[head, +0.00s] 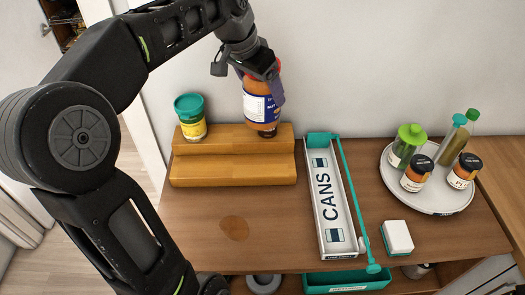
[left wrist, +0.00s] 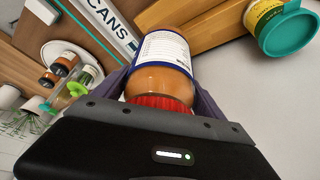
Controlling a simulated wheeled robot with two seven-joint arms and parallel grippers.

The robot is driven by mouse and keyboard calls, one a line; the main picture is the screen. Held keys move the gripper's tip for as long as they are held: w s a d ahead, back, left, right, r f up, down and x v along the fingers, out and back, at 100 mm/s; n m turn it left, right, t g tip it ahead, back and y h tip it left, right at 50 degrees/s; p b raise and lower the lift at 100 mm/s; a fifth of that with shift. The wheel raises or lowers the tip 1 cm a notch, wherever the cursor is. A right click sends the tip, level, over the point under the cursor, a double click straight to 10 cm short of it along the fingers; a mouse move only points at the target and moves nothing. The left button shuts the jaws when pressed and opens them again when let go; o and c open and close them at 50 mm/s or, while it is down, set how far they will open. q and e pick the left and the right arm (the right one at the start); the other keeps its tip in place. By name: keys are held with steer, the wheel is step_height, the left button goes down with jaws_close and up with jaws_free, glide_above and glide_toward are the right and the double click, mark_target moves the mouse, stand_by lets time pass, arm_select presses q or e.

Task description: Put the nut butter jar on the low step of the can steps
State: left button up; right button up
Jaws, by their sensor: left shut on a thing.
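The nut butter jar (head: 259,108), with orange-brown contents, a white and blue label and a red lid, is in my left gripper (head: 262,85). The gripper is shut on it from above, near the lid. The jar is upright over the right part of the upper step of the wooden can steps (head: 215,172); whether its base touches the wood I cannot tell. The low step in front is bare. In the left wrist view the jar (left wrist: 160,72) sits between the fingers, red lid nearest the camera. My right gripper is not in view.
A teal-lidded yellow jar (head: 191,121) stands on the upper step at left. Right of the steps lie a CANS tray (head: 337,240), a white-and-teal block (head: 397,237) and a round tray (head: 437,205) with several jars and bottles. A wall stands close behind.

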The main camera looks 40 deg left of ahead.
arm_select(q)
step_height(320, 180, down, 13)
steer(key=b, duration=0.8)
steer(key=shift+b, duration=0.4)
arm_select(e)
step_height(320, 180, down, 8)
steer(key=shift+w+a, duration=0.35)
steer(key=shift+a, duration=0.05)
arm_select(q)
steer(key=shift+f+b, duration=1.5)
steer(key=shift+f, duration=0.4)
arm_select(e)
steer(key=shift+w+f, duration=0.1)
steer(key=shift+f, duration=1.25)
arm_select(q)
steer(key=shift+f, duration=0.15)
steer(key=o, duration=2)
steer(key=shift+s+f, duration=0.1)
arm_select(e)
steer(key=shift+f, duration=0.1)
